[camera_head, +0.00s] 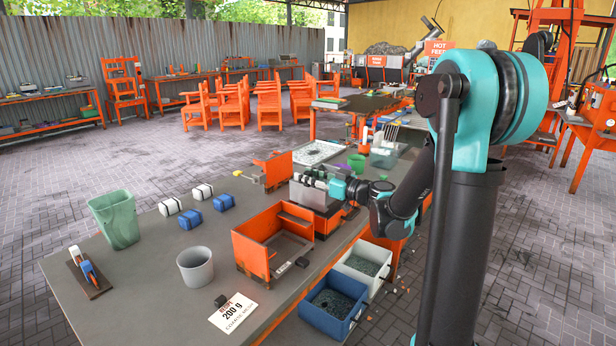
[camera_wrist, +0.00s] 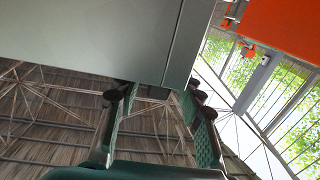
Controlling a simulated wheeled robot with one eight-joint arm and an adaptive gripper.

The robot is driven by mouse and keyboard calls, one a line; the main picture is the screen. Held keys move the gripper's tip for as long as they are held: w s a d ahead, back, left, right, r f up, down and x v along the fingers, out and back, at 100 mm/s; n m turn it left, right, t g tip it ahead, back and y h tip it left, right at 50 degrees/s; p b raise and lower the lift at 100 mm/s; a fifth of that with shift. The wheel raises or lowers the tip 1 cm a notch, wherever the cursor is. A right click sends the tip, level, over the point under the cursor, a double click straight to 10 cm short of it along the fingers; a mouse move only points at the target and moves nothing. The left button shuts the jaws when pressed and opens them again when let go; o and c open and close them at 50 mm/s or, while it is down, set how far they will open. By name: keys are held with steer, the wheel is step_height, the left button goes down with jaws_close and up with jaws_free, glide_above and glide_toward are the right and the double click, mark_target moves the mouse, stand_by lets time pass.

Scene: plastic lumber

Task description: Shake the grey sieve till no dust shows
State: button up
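A grey box-like thing (camera_head: 308,194), which may be the grey sieve, stands at the orange unit on the right side of the grey table. My gripper (camera_head: 312,180) is at its upper edge, reaching in from the right. In the wrist view a large plain grey surface (camera_wrist: 90,40) fills the upper left, just beyond my gripper (camera_wrist: 155,125). The two fingers are apart, with the roof visible between them. A small dark part shows at the grey surface's lower edge between the fingertips. I cannot see contact, any mesh or any dust.
An open orange tray (camera_head: 258,238) and a grey cup (camera_head: 195,268) stand nearer on the table. A green bin (camera_head: 116,220) stands at left, with blue and white blocks (camera_head: 195,220) between. Blue (camera_head: 325,318) and white (camera_head: 350,275) crates sit below the table's right edge.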

jaws_close()
steer(key=w, duration=0.1)
steer(key=w+d, duration=0.2)
steer(key=shift+w+d, duration=0.25)
steer(key=shift+w, duration=0.15)
steer(key=shift+o, duration=1.2)
jaws_free()
steer(key=v, duration=1.2)
